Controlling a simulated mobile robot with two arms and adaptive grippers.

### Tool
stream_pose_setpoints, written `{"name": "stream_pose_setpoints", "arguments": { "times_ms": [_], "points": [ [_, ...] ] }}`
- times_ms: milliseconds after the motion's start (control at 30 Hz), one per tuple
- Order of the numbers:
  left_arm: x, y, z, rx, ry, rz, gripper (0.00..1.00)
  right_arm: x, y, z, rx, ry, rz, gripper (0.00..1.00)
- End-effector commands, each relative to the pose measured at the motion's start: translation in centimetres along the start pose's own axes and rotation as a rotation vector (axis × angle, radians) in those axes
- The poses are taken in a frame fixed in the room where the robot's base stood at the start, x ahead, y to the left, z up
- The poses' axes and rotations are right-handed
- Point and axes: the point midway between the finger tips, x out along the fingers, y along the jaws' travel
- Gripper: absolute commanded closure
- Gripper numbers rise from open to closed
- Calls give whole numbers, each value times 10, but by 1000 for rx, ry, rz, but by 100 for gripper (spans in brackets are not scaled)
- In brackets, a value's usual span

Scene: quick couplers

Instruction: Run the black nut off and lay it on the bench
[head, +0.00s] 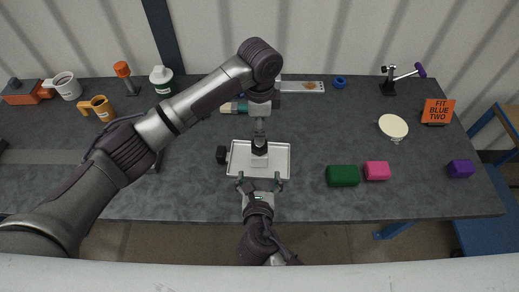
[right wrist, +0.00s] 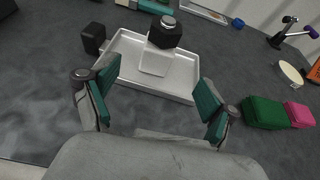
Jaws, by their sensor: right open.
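The black nut (right wrist: 165,33) sits on a pale block (right wrist: 155,60) inside the white tray (right wrist: 125,72), with a silver round top showing above it. In the head view the nut (head: 259,147) is partly covered by my left arm. My left gripper (head: 259,130) points down above the nut; its fingers are too small and covered to read. My right gripper (head: 262,183) is open and empty at the tray's near edge. In the right wrist view its two teal-padded fingers stand wide apart, with the tray's near edge beyond them.
A black cube (head: 221,154) stands at the tray's left side. A green block (head: 342,176) and a pink block (head: 377,171) lie right of the tray. Mugs, a white bottle (head: 161,79) and an orange-topped tool (head: 122,70) stand at the back left. The bench's front right is mostly clear.

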Motion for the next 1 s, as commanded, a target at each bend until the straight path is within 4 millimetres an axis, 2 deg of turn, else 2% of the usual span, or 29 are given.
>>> {"name": "stream_pose_setpoints", "arguments": {
  "times_ms": [300, 500, 700, 1000],
  "points": [
    [0, 0, 0, -1, 0, 0, 30, 64, 0, 2, 0, -2, -2, 15],
    [0, 0, 0, -1, 0, 0, 30, 98, 0, 1, 1, -1, -1, 15],
    [0, 0, 0, -1, 0, 0, 30, 116, 0, 1, 0, -1, 0, 15],
    [0, 0, 0, -1, 0, 0, 30, 120, 0, 1, 2, -1, 0, 15]
  ]
}}
